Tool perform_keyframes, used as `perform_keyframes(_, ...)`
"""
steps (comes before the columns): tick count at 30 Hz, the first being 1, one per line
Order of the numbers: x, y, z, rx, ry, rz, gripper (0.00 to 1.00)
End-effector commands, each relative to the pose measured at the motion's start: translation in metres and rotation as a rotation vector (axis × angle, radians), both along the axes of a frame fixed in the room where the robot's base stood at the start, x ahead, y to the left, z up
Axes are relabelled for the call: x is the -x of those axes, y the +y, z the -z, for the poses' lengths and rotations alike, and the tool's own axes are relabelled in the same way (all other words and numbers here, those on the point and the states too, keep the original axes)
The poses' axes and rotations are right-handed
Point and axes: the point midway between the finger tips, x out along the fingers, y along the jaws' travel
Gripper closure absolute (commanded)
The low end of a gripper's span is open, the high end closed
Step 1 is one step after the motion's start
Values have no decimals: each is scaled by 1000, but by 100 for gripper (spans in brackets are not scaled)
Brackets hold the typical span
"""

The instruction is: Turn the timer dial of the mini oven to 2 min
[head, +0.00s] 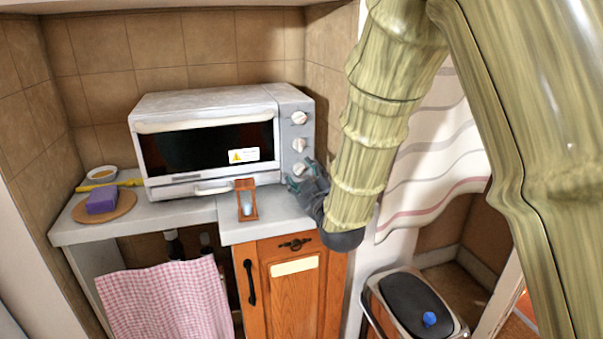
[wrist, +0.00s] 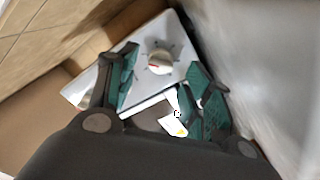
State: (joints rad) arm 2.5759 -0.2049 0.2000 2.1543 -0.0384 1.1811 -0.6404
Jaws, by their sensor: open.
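The mini oven (head: 205,112) stands on the counter, silver-grey with a dark glass door. Three white dials run down its right panel: a top dial (head: 299,118), a middle dial (head: 299,144) and a bottom dial (head: 299,169). I cannot read which one is the timer. My gripper (head: 303,179) is in front of the panel by the bottom dial, partly covering the area below it. In the wrist view, my gripper (wrist: 163,62) is open, teal pads apart, with a white dial (wrist: 160,62) in the gap. Contact with it is not visible. The dial's marks are too small to read.
A small wooden stand (head: 246,200) with an hourglass-like glass is on the counter left of my gripper. A purple sponge (head: 102,200) on a round board and a small bowl (head: 101,172) are at the left. A bin (head: 412,303) stands below right.

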Motion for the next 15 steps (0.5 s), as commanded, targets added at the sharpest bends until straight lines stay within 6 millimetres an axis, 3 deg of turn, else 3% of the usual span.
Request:
perform_keyframes(6,-20,7,0,-1,0,0,50)
perform_keyframes(15,-25,8,0,0,0,0,50)
